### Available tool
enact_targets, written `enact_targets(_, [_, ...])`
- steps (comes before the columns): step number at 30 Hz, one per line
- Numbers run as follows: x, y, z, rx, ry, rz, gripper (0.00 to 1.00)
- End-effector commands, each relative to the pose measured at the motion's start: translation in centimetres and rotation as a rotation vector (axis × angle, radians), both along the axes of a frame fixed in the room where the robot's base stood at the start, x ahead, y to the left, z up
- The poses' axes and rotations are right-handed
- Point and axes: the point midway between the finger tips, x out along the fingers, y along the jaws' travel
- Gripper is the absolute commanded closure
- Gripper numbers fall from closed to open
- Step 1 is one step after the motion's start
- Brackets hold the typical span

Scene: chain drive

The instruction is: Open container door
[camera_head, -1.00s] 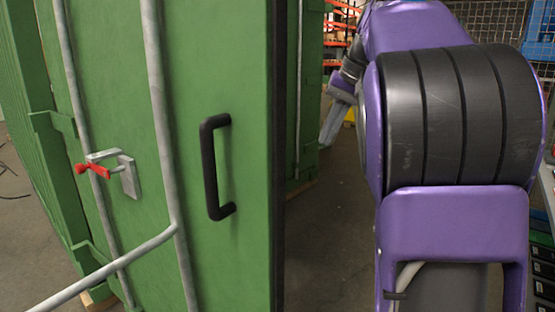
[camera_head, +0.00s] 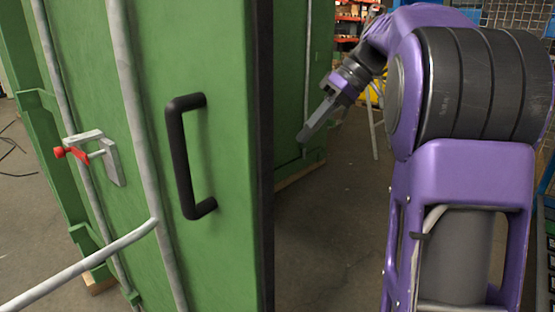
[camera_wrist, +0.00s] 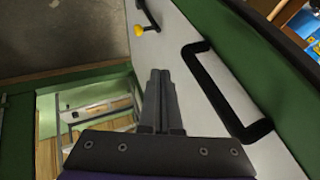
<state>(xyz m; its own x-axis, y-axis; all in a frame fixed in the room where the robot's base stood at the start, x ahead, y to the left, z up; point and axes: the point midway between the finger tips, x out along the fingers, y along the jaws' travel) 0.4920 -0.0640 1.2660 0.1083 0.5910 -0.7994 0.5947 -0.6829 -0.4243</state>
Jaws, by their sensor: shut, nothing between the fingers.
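The green container door (camera_head: 225,250) stands at the left in the head view, with a black handle (camera_head: 180,155) near its dark right edge. It appears ajar. My gripper (camera_head: 304,138) is to the right of that edge, beyond the door, pointing down-left and clear of the outer handle. In the wrist view its fingers (camera_wrist: 160,75) are together and empty. There, a pale, green-bordered panel (camera_wrist: 178,30), seemingly the door's inner face, carries another black handle (camera_wrist: 213,95) just right of the fingers. I see no contact with it. A yellow-knobbed lever (camera_wrist: 139,30) is near the top.
A grey latch with a red knob (camera_head: 60,152) and grey bars (camera_head: 130,110) are on the door's outside. Another green container part (camera_head: 318,60) is behind my gripper. Wooden slatted structure (camera_wrist: 90,120) shows lower left in the wrist view. Open floor (camera_head: 330,215) lies right of the door.

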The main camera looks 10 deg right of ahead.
Motion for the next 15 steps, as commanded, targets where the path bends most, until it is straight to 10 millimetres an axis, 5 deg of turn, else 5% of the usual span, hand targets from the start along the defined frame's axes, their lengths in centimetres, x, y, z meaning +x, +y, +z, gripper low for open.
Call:
enact_targets(8, [0.6, 3.6, -4.9, 0.000, 0.002, 0.002, 1.00])
enact_targets(15, [-1.0, 6.3, -4.5, -0.001, 0.000, 0.000, 1.00])
